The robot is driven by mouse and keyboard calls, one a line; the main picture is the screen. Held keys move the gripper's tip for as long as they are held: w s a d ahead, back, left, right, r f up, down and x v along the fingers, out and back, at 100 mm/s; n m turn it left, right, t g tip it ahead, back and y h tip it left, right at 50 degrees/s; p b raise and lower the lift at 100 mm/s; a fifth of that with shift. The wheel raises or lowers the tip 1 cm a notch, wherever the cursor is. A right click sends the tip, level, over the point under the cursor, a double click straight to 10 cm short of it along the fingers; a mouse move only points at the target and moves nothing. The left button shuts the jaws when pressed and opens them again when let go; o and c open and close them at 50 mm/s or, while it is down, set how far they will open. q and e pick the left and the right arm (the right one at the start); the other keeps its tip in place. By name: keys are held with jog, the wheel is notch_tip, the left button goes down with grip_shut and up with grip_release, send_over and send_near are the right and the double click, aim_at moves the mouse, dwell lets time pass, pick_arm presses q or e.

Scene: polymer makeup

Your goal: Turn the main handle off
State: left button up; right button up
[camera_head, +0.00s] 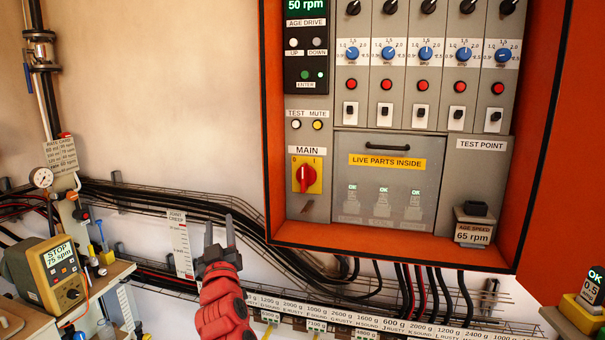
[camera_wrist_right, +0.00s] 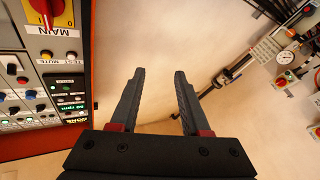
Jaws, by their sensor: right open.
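The main handle (camera_head: 304,178) is a red rotary knob on a yellow plate under the "MAIN" label, on the left side of the orange cabinet's panel. Its grip stands upright, with 0 and 1 marked at the plate's top. It also shows at the top left of the right wrist view (camera_wrist_right: 45,8), partly cut off. My right gripper (camera_head: 219,232) is open and empty, below and left of the handle, in front of the wall and cables. In the right wrist view its two fingers (camera_wrist_right: 156,95) are apart with nothing between them. My left gripper is not in view.
The orange cabinet's rim (camera_head: 268,120) stands out left of the panel. A "LIVE PARTS INSIDE" cover (camera_head: 386,205) is right of the handle. Black cables (camera_head: 150,200) run below. A yellow pump unit (camera_head: 45,275) sits at lower left.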

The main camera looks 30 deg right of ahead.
jog(key=s+d+r+m+g+h, duration=0.4)
jog(key=d+r+m+g+h, duration=0.1)
jog(key=d+m, duration=0.15)
jog(key=m+g+h+p, duration=0.1)
jog(key=m+g, duration=0.2)
jog(key=g, duration=0.1)
send_near(303, 177)
jog(key=p+x, duration=0.5)
jog(key=x, duration=0.3)
jog(key=shift+w, duration=0.1)
jog(key=shift+w+d+f, duration=0.15)
jog(key=shift+w+d, duration=0.3)
jog(key=shift+d, duration=0.1)
grip_shut()
